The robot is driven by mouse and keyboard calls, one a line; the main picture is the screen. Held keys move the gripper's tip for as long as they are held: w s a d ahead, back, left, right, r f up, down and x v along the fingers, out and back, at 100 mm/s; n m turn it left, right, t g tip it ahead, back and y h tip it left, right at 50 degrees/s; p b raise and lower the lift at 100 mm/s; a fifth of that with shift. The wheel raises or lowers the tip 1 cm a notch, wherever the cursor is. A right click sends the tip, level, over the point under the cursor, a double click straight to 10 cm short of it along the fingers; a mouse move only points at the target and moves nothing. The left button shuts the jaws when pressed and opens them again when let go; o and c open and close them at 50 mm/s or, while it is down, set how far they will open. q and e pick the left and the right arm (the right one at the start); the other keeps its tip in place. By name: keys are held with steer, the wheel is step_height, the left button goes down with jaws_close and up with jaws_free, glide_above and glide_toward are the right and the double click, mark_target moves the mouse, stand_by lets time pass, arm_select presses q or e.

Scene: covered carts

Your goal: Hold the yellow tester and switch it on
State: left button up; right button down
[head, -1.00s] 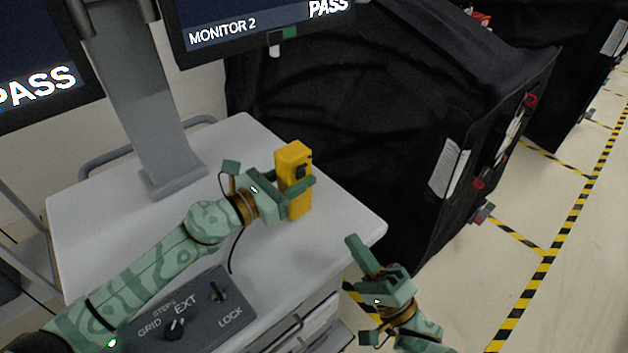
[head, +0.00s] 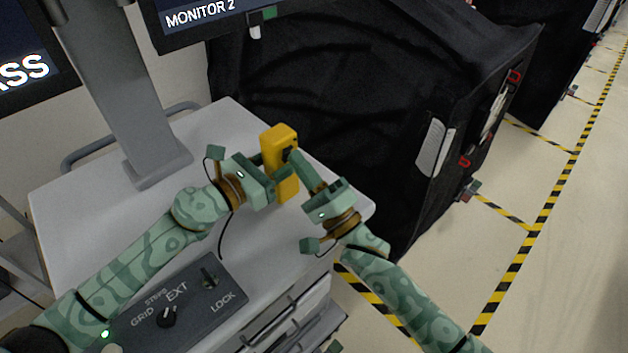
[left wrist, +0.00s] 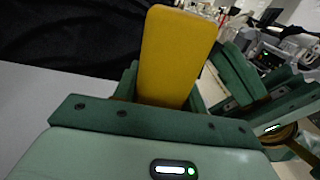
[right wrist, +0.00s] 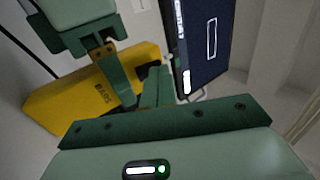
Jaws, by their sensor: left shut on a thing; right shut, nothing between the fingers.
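The yellow tester (head: 281,136) stands roughly upright over the grey cart top. My left gripper (head: 280,176) is shut around its middle. The tester also fills the middle of the left wrist view (left wrist: 176,55). My right gripper (head: 293,154) is shut and empty, its fingertips at the tester's right side, beside the dark switch area. In the right wrist view the tester (right wrist: 60,103) lies across the left, with the fingertips (right wrist: 155,75) close to its dark part. Whether they touch it, and the switch's position, I cannot tell.
The grey cart top (head: 100,215) carries a monitor post (head: 140,120) and a control panel (head: 180,310) with a knob and a LOCK switch. A black covered cart (head: 340,90) stands close behind. Striped floor tape (head: 540,240) runs along the right.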

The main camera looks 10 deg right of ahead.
steer(key=shift+w+a+r, duration=0.1)
steer(key=shift+w+r, duration=0.05)
steer(key=shift+w+a+r, duration=0.15)
steer(key=shift+w+r, duration=0.05)
steer(key=shift+r, duration=0.15)
steer(key=shift+f, duration=0.1)
steer(key=s+d+f, duration=0.2)
steer(key=s+d, duration=0.6)
steer(key=s, duration=0.3)
steer(key=shift+f, duration=0.3)
steer(key=shift+s+d, duration=0.1)
arm_select(q)
steer(key=o, duration=1.2)
